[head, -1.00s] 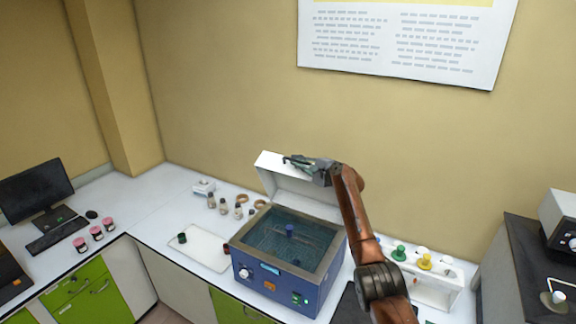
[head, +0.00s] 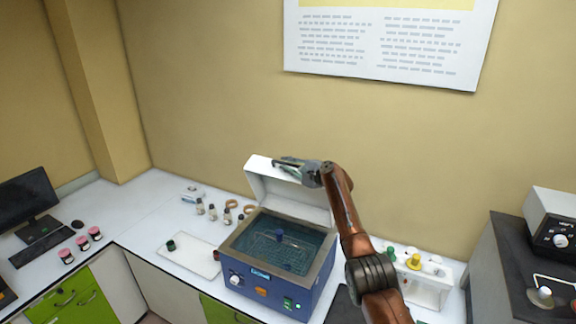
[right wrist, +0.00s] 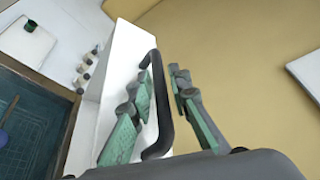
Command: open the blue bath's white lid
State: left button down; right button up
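The blue bath (head: 268,286) stands on the white counter with its dark, liquid-filled basin uncovered. Its white lid (head: 296,200) is raised, standing up along the bath's back edge. My right gripper (head: 286,164) is at the lid's upper edge. In the right wrist view, the lid (right wrist: 117,75) has a black bar handle (right wrist: 163,112), which lies between the two green-padded fingers of my right gripper (right wrist: 163,75). The fingers are apart, with a gap on the right side of the handle. My left gripper is out of view.
A white tray (head: 186,256) with a green-capped item lies left of the bath, with several small bottles (head: 212,212) behind it. A white rack (head: 428,286) with coloured knobs stands at right. A wall is close behind the lid.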

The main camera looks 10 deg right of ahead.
jog(key=shift+s+d, duration=0.1)
jog(key=shift+v, duration=1)
jog(key=v, duration=0.9)
jog(key=shift+s+d, duration=0.2)
jog(key=shift+s, duration=0.15)
